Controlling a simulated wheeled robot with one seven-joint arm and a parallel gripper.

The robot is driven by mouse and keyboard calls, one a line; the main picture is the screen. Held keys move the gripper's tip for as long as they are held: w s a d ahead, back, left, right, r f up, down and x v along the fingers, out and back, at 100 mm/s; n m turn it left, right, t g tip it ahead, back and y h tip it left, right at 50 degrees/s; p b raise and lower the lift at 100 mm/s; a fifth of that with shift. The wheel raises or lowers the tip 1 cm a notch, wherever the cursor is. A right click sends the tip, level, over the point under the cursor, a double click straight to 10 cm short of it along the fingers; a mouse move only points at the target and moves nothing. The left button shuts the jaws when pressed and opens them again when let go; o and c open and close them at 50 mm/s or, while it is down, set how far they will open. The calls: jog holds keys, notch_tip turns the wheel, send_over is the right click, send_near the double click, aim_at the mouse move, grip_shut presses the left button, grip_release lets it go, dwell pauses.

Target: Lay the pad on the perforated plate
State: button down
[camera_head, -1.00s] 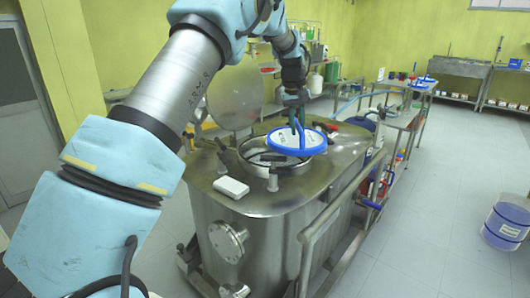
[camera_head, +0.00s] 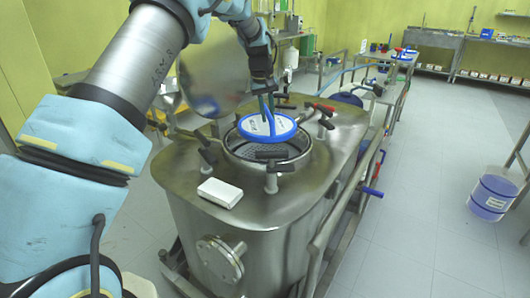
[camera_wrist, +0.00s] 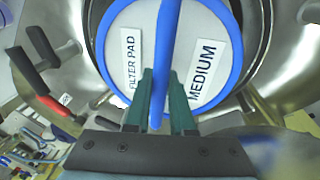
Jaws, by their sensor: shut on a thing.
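The pad is a white disc with a blue rim and a blue strap handle (camera_head: 267,127). In the wrist view the pad (camera_wrist: 128,38) bears the words "FILTER PAD" and "MEDIUM". My gripper (camera_head: 268,98) is shut on the blue handle, and its green fingers (camera_wrist: 160,100) show on either side of it. The pad hangs above the round open mouth of the steel vessel. The perforated plate (camera_head: 261,152) shows as a dotted surface inside the mouth; the pad hides part of it.
A white box (camera_head: 220,193) lies on the vessel top. A bucket (camera_head: 492,195) stands on the floor at right.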

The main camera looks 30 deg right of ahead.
aim_at(265, 125)
notch_tip(265, 125, down, 10)
jog(key=p, duration=0.3)
jog(key=shift+r, duration=0.15)
jog(key=shift+f+b, duration=0.4)
jog(key=shift+f, duration=0.25)
jog(key=c, duration=0.8)
grip_release()
jog(key=shift+o, duration=0.2)
jog(key=shift+r+p, duration=0.4)
jog(key=shift+r, duration=0.15)
jog(key=r+b, duration=0.1)
jog(key=r, duration=0.3)
jog(key=a+r+b, duration=0.1)
jog(key=r, duration=0.3)
jog(key=a+r+b, duration=0.1)
jog(key=r, duration=0.3)
jog(key=shift+s, duration=0.4)
